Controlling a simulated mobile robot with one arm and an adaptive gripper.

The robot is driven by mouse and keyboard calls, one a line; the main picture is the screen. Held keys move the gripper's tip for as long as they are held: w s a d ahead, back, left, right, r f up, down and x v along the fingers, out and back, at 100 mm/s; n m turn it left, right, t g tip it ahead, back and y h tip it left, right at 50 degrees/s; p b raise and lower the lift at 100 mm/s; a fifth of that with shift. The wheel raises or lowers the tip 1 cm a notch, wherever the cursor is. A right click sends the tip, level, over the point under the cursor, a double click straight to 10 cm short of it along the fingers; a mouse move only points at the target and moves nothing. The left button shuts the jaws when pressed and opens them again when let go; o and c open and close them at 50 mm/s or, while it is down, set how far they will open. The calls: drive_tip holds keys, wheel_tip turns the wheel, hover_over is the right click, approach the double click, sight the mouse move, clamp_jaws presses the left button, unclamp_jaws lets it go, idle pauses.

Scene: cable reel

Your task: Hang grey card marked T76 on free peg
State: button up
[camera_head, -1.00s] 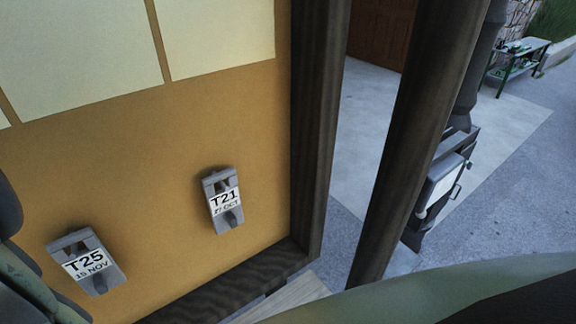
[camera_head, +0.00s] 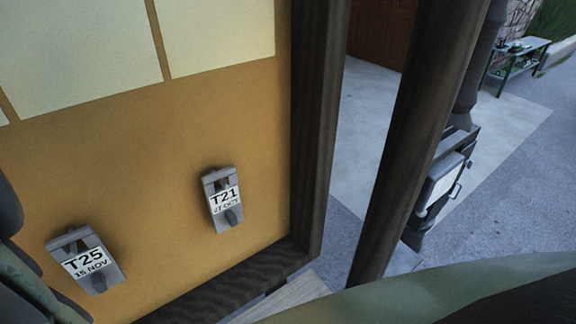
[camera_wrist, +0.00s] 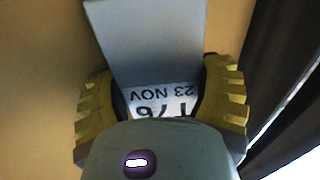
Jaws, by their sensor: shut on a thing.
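In the wrist view my gripper (camera_wrist: 160,108) is shut on a grey card (camera_wrist: 147,45). Its yellow ridged fingers press the card from both sides. The card's white label shows upside down and reads T76, 23 NOV, partly covered by the gripper body. The orange board is behind the card; I cannot tell the gap between them. In the head view two grey cards hang on the orange board (camera_head: 150,150): T25, 15 NOV (camera_head: 88,262) at lower left and T21, 27 OCT (camera_head: 222,200) to its right. A free peg is not visible in either view.
A dark wooden frame (camera_head: 318,130) edges the board on its right. A dark post (camera_head: 425,120) stands beyond it. A black stove (camera_head: 445,180) and a green workbench (camera_head: 520,55) stand farther off. My own parts cover the lower right and left edge.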

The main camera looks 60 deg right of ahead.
idle(0.3)
drive_tip(key=o, duration=1.2)
drive_tip(key=s+d, duration=0.2)
drive_tip(key=s, duration=0.9)
drive_tip(key=shift+s+d, duration=0.15)
drive_tip(key=shift+s, duration=0.25)
